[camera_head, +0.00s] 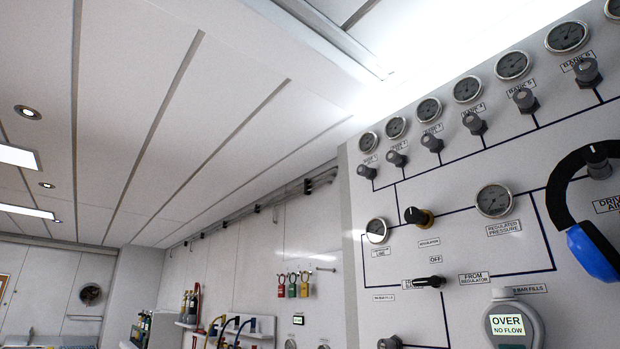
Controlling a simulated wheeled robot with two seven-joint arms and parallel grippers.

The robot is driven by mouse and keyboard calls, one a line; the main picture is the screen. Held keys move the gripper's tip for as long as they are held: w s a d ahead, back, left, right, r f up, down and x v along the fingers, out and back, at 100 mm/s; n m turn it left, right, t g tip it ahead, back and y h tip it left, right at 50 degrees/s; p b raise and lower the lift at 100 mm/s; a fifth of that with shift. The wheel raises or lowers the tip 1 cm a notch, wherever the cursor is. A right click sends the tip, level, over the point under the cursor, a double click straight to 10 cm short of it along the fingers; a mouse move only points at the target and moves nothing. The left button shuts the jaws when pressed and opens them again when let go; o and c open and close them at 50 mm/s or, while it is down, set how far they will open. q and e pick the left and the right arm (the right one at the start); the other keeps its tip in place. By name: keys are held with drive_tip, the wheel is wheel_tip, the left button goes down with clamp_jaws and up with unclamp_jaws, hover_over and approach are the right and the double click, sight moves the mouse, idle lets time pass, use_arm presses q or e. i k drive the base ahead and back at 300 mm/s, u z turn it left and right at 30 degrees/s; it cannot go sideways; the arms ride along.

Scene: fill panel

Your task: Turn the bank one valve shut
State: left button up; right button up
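A row of grey bank valve knobs runs along the upper part of the white panel (470,200) on the right. The labels rise toward the right, with BANK 6 the highest number I can read. The leftmost knob (366,172) sits at the panel's far left under a small round gauge (368,142). By the order it is the bank one valve, but its label is too small to read. I cannot tell whether it is open or shut. Neither of my grippers shows in this view.
A black regulator knob (417,215) and a black lever (428,283) sit lower on the panel. A black band with a blue cup (592,250) hangs at the right. A meter (512,325) reads OVER, NO FLOW. Coloured padlocks (292,286) hang on the wall behind.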

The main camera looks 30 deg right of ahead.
sight(363, 169)
drive_tip(key=u, duration=0.15)
drive_tip(key=i, duration=0.85)
drive_tip(key=z, duration=0.2)
